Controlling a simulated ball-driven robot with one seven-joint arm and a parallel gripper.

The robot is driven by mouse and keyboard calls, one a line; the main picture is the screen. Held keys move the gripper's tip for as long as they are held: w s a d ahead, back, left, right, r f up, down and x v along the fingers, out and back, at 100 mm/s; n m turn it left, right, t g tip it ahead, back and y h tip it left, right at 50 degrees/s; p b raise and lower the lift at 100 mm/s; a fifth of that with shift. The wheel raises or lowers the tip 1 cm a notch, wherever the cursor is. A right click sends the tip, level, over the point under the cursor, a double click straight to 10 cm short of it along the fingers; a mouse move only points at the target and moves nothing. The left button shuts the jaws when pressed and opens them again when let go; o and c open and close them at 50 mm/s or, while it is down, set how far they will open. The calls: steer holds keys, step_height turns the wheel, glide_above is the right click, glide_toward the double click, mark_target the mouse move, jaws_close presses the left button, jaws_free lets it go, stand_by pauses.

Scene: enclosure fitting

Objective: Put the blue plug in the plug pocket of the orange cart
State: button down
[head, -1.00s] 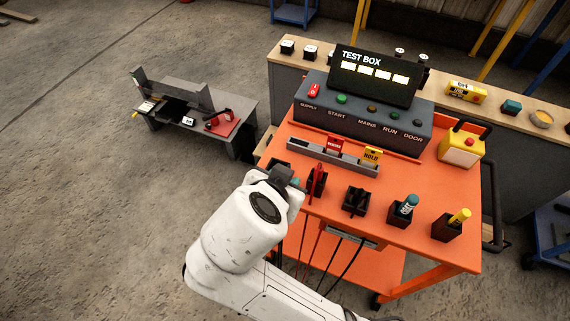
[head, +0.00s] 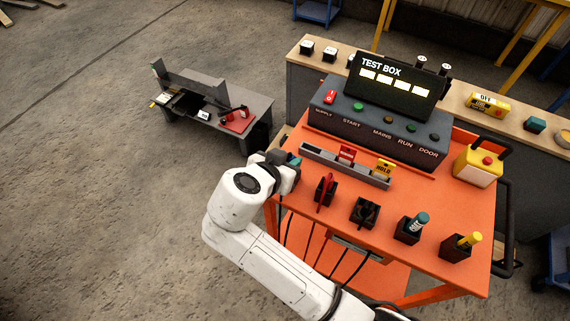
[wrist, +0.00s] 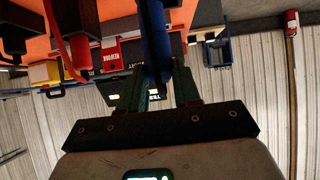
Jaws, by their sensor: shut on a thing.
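My gripper (head: 287,167) is at the left edge of the orange cart (head: 440,207), left of the holder with a red-handled tool. In the wrist view, my gripper's dark green fingers (wrist: 169,85) are shut on a long blue thing, seemingly the blue plug (wrist: 154,40). Its far end runs out of the picture. In the head view my wrist hides most of it. A black holder (head: 364,212) with dark contents stands on the cart's front part; I cannot tell whether it is the plug pocket.
The red-handled tool (head: 325,191) stands close right of my gripper. Teal-handled (head: 418,222) and yellow-handled (head: 467,241) tools stand in holders further right. A grey tag rail (head: 335,166) and the test box (head: 372,117) lie behind. A low grey bench (head: 250,102) stands left, across open floor.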

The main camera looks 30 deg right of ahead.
steer(key=shift+w+d+f, duration=0.2)
steer(key=shift+w+f, duration=0.55)
steer(key=shift+f, duration=0.15)
steer(key=shift+f+p, duration=0.6)
steer(key=shift+f, duration=1)
steer(key=shift+f, duration=0.1)
steer(key=c, duration=0.8)
jaws_free()
steer(key=shift+b+v, duration=0.8)
steer(key=shift+v, duration=5.3)
steer(key=shift+f, duration=0.1)
